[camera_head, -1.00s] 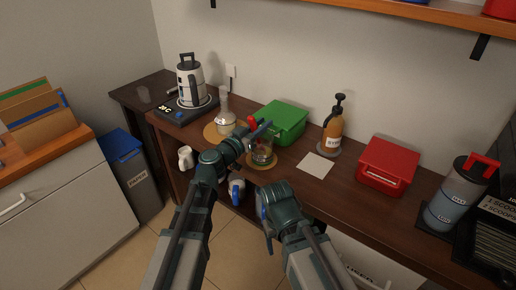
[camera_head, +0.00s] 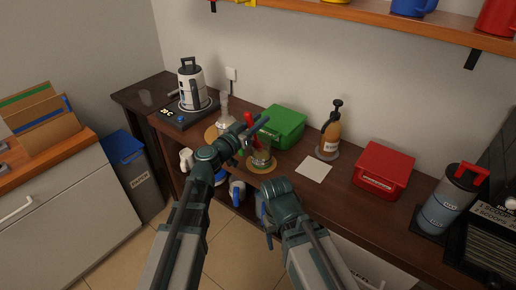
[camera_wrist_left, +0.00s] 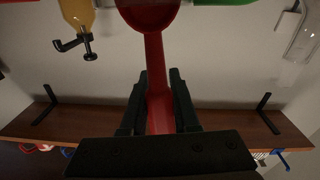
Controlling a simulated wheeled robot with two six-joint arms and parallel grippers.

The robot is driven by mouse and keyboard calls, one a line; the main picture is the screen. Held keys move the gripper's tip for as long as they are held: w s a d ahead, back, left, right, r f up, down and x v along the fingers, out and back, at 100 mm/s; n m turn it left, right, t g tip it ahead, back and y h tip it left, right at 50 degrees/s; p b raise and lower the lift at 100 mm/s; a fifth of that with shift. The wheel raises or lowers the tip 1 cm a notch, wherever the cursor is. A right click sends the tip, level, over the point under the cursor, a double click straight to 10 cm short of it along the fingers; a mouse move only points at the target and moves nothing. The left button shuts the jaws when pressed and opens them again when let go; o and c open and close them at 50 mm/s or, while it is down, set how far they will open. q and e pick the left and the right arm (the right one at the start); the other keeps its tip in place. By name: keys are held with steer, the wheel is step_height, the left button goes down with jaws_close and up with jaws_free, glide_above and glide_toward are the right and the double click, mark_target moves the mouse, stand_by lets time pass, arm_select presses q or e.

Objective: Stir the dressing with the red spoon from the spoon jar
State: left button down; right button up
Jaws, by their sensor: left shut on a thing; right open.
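My left gripper (camera_head: 257,129) is shut on the red spoon (camera_head: 251,136). In the left wrist view the spoon's handle (camera_wrist_left: 157,85) runs between the jaws, and its bowl (camera_wrist_left: 150,12) is at the top edge. A glass vessel (camera_head: 262,160) with greenish contents stands on a round wooden mat (camera_head: 259,170), just below the gripper in the head view. I cannot tell whether the spoon's lower end is inside it or behind it. My right gripper (camera_head: 268,214) is open, low in front of the counter; its fingers are partly hidden.
A clear flask (camera_head: 224,111) and a kettle (camera_head: 189,82) stand to the left. A green box (camera_head: 283,122) is behind the glass. A pump bottle (camera_head: 331,132), white card (camera_head: 314,168) and red box (camera_head: 383,169) are to the right. A shelf (camera_head: 400,17) overhangs the back.

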steer(key=shift+r+p, duration=2.45)
steer(key=shift+r, duration=0.3)
step_height(320, 180, up, 5)
steer(key=p, duration=0.5)
step_height(320, 180, up, 10)
steer(key=p, duration=0.9)
steer(key=shift+f+p, duration=0.15)
steer(key=shift+p, duration=0.2)
